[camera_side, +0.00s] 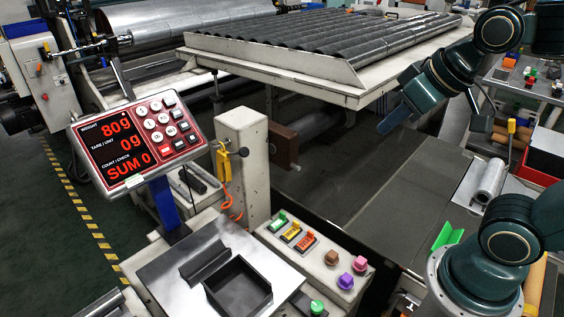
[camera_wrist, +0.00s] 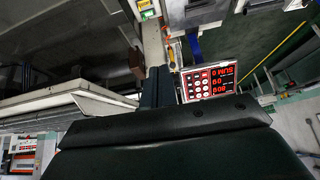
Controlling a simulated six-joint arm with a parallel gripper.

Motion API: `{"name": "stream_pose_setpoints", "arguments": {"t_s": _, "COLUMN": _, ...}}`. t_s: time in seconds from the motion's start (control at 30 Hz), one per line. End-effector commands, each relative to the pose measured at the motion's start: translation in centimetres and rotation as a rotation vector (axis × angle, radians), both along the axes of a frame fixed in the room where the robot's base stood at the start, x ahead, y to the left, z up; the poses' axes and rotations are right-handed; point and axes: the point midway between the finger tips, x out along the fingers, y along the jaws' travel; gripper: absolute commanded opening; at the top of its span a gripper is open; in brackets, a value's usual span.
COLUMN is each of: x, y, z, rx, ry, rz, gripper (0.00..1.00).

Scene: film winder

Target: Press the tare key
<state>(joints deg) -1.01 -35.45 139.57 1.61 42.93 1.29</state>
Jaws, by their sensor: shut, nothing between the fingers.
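The scale's indicator panel (camera_side: 137,140) stands on a blue post at the left in the side view. My gripper (camera_side: 388,122) is shut and empty, high at the right, well apart from the panel. In the wrist view, my shut fingers (camera_wrist: 157,88) point up the picture, and the panel (camera_wrist: 210,81) shows rotated just right of them.
A metal scale plate (camera_side: 168,268) carries a black tray (camera_side: 238,285). A pale post (camera_side: 242,160) with a yellow hook tool stands right of the panel. A rack of dark rollers (camera_side: 330,45) is behind. Coloured knobs (camera_side: 345,281) sit in front. Open space lies between gripper and post.

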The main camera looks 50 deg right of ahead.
Motion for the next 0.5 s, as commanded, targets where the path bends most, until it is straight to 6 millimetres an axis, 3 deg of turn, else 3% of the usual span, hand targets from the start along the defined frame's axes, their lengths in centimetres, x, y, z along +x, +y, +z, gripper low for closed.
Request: {"name": "stream_pose_setpoints", "arguments": {"t_s": 0.5, "x": 12.3, "y": 0.0, "z": 1.8, "rx": 0.0, "ry": -0.191, "rz": -0.056, "gripper": 0.0}}
